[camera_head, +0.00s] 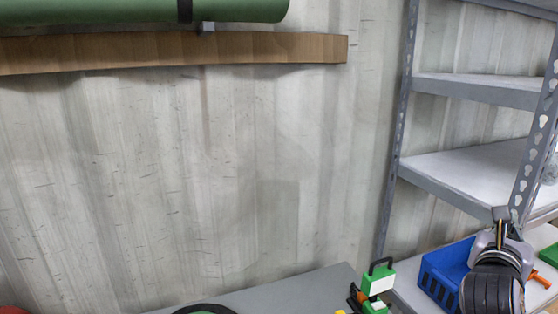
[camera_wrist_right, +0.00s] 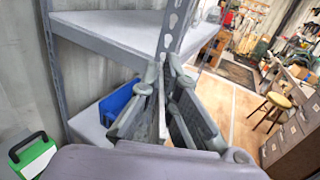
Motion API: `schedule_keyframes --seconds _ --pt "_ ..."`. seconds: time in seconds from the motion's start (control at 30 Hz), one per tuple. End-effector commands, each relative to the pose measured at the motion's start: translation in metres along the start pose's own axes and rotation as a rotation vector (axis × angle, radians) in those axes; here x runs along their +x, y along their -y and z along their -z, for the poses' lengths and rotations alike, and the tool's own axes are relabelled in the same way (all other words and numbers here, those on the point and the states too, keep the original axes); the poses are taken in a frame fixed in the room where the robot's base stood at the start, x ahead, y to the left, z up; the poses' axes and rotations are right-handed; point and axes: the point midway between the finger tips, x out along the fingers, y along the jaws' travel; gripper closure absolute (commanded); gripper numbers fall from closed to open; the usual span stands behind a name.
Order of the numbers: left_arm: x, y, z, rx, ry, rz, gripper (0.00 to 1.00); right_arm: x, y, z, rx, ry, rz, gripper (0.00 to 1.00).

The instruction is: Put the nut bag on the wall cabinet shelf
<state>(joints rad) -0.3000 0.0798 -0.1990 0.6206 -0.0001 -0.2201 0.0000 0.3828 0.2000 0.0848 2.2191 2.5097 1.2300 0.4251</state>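I cannot make out a nut bag in either view. A grey metal shelf unit stands against the wall at the right, with a middle shelf (camera_head: 470,168) and a higher shelf (camera_head: 475,88); it also shows in the right wrist view (camera_wrist_right: 118,34). My right gripper (camera_head: 501,224) is low at the right in the head view, in front of the unit's post. In the right wrist view its two fingers (camera_wrist_right: 164,72) stand a narrow gap apart, with background showing between them and nothing held. My left gripper is out of view.
A blue bin (camera_head: 444,268) and a green-and-white box with a black handle (camera_head: 379,281) are near my right gripper. A grey tabletop (camera_head: 300,292) is at the bottom. A wooden wall shelf (camera_head: 270,48) is at upper left, below a green roll (camera_head: 120,10).

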Motion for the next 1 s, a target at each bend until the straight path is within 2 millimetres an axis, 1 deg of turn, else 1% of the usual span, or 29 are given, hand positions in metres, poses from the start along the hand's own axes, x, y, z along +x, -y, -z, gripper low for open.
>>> schedule_keyframes --seconds 0.03,0.1,0.27,0.37,0.57,0.7,0.8,0.9,1.0 --pt "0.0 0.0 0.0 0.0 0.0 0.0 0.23 -0.009 -0.006 0.015 -0.011 0.001 -0.049 1.0" --pt "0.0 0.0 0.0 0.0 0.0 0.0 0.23 -0.022 -0.015 0.033 -0.012 0.0 -0.116 1.0" --pt "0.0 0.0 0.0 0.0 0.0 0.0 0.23 -0.055 -0.034 0.073 -0.01 -0.004 -0.265 1.0" --pt "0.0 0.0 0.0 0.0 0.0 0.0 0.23 -0.078 -0.043 0.098 -0.01 -0.004 -0.356 1.0" --pt "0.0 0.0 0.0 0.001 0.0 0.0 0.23 -0.135 -0.057 0.147 -0.011 -0.007 -0.537 1.0" --pt "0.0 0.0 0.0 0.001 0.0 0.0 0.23 -0.185 -0.062 0.18 -0.012 -0.008 -0.667 1.0" --pt "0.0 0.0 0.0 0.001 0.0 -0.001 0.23 -0.217 -0.063 0.196 -0.008 -0.007 -0.736 1.0" --pt "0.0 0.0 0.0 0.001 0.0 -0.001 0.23 -0.243 -0.062 0.206 -0.004 -0.006 -0.786 1.0" --pt "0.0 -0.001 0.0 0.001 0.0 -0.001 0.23 -0.264 -0.061 0.213 -0.003 -0.005 -0.824 1.0"
